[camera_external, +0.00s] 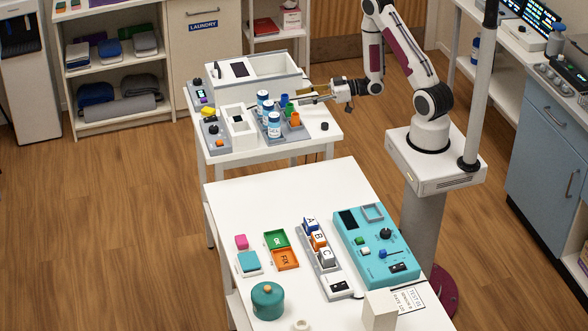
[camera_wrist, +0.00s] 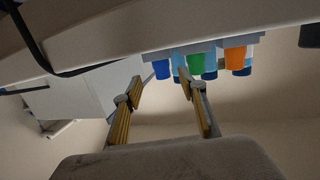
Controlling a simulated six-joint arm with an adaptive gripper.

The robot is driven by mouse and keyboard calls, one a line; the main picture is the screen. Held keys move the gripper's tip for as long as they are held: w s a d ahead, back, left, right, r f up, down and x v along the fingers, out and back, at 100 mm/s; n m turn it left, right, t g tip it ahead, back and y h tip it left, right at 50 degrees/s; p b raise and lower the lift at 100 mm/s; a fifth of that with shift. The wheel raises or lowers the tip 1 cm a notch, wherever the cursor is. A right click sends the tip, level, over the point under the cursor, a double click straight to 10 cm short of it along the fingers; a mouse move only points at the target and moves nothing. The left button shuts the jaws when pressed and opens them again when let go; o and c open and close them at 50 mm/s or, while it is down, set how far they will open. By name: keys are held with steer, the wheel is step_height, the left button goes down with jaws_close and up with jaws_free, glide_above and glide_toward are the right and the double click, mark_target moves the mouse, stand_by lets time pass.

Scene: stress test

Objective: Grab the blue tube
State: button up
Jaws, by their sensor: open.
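The blue tube (camera_wrist: 161,69) shows in the wrist view at the left end of a row, with a green tube (camera_wrist: 196,62) and an orange tube (camera_wrist: 235,55) to its right. The wrist picture looks upside down, so the tubes seem to hang from their grey rack. My gripper (camera_wrist: 161,83) is open and empty. In that picture the blue tube appears between and beyond its fingertips, with no clear contact. In the external view, my gripper (camera_external: 308,98) reaches in level from the right beside the rack on the far table.
White bottles with blue caps (camera_external: 274,125) stand left of the tubes. A small black object (camera_external: 324,126) lies at the table's right. The near table (camera_external: 225,215) holds other items.

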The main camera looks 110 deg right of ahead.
mark_target(285, 102)
steer(key=shift+w, duration=0.1)
steer(key=shift+x, duration=2.5)
steer(key=shift+a+f, duration=0.1)
steer(key=c, duration=1)
